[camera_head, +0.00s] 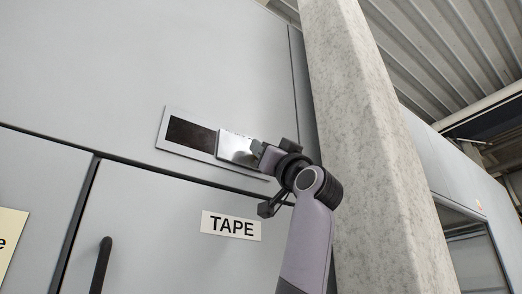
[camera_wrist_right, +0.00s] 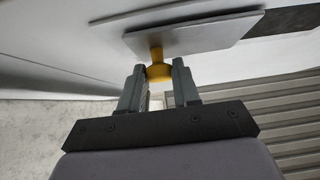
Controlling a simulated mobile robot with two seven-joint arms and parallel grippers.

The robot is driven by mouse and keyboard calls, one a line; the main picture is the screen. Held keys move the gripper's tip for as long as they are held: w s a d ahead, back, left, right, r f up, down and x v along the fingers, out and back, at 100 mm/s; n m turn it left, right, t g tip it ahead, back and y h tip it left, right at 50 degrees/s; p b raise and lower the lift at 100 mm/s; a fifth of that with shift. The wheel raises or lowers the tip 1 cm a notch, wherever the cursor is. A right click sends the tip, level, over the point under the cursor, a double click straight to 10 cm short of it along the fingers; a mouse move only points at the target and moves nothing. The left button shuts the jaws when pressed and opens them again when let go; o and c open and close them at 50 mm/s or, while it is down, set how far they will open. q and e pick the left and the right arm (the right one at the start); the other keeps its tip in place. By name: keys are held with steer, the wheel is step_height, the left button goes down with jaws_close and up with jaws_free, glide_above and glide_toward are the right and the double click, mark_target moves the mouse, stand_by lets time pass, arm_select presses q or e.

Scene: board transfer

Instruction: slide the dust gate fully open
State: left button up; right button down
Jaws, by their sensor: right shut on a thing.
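The dust gate (camera_head: 236,147) is a shiny metal plate in a pale rectangular frame (camera_head: 163,130) on a grey cabinet wall. A dark opening (camera_head: 191,134) shows to the left of the plate. My right gripper (camera_head: 264,152) is at the right part of the frame and covers the plate's right end. In the right wrist view, the gate plate (camera_wrist_right: 195,32) carries a yellow knob (camera_wrist_right: 156,70), which sits between the fingers of my right gripper (camera_wrist_right: 158,80). The gripper is shut on the knob. My left gripper is not in view.
A pale concrete pillar (camera_head: 360,150) stands just right of my right arm. Below the frame are a "TAPE" label (camera_head: 231,226) and a cabinet door with a dark handle (camera_head: 101,265). A yellowish label (camera_head: 10,240) is at the left edge.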

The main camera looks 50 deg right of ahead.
steer(key=c, duration=1)
jaws_free()
steer(key=shift+s+d+h, duration=0.1)
steer(key=shift+d+h, duration=0.1)
steer(key=shift+h, duration=0.1)
steer(key=shift+o, duration=0.8)
steer(key=shift+d, duration=0.15)
steer(key=shift+f, duration=0.1)
steer(key=b+v, duration=0.3)
steer(key=v, duration=0.4)
steer(key=shift+b, duration=0.4)
steer(key=shift+s, duration=0.15)
